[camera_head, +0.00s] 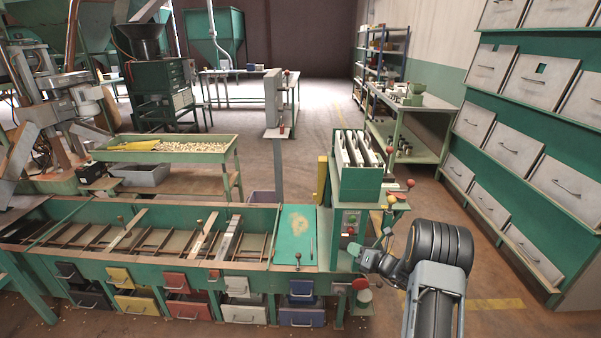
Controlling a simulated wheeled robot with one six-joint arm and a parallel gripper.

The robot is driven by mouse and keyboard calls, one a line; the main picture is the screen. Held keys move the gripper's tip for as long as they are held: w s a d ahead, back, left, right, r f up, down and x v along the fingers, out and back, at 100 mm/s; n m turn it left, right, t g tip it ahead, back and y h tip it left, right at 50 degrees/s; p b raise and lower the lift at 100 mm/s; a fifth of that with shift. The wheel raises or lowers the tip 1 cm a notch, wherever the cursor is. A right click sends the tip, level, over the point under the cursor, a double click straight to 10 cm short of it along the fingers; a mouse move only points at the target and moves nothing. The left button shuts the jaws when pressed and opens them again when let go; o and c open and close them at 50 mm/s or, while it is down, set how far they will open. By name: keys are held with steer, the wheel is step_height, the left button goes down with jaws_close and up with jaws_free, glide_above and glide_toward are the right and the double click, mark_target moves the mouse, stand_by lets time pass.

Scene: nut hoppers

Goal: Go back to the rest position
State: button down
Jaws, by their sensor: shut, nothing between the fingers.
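My gripper (368,258) is at the lower right, at the end of my dark, ribbed wrist. It is small in view and its fingers look closed, with nothing seen between them. It is in front of the green control stand, near its right side and a little above the red knob (360,285). I cannot tell whether it touches the stand.
A long green sorting bench (150,265) with coloured drawers runs along the left front. A green box with upright plates (360,178) stands behind my gripper. Grey drawer cabinets (540,140) line the right wall. Open floor (330,110) lies in the middle back.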

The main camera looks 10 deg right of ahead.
steer(key=s+a+f+n+g+y, duration=0.1)
steer(key=s+a+f+n+g, duration=0.35)
steer(key=n, duration=0.25)
steer(key=s+a+r+n+g+h+p, duration=0.1)
steer(key=s+a+r+n+g, duration=0.1)
steer(key=s+r+n+g, duration=0.3)
steer(key=s+a+r+n+g+p, duration=0.2)
steer(key=s+a+r+n, duration=0.1)
steer(key=s+n, duration=0.35)
steer(key=s+a+r+n+h+p, duration=0.1)
steer(key=s+r+n+h+p, duration=0.2)
steer(key=r+n, duration=0.3)
steer(key=s+a+r+n+t+h+p, duration=0.1)
steer(key=s+r+n+h+p, duration=0.2)
steer(key=s+r+n, duration=0.3)
steer(key=s+a+r+n+h+p, duration=0.1)
steer(key=s+r+n+h+p, duration=0.2)
steer(key=r, duration=1)
steer(key=s+n, duration=0.1)
steer(key=n, duration=0.2)
steer(key=shift+s+r, duration=0.15)
steer(key=shift+s, duration=0.05)
steer(key=shift+a+t, duration=0.15)
steer(key=shift+t, duration=0.1)
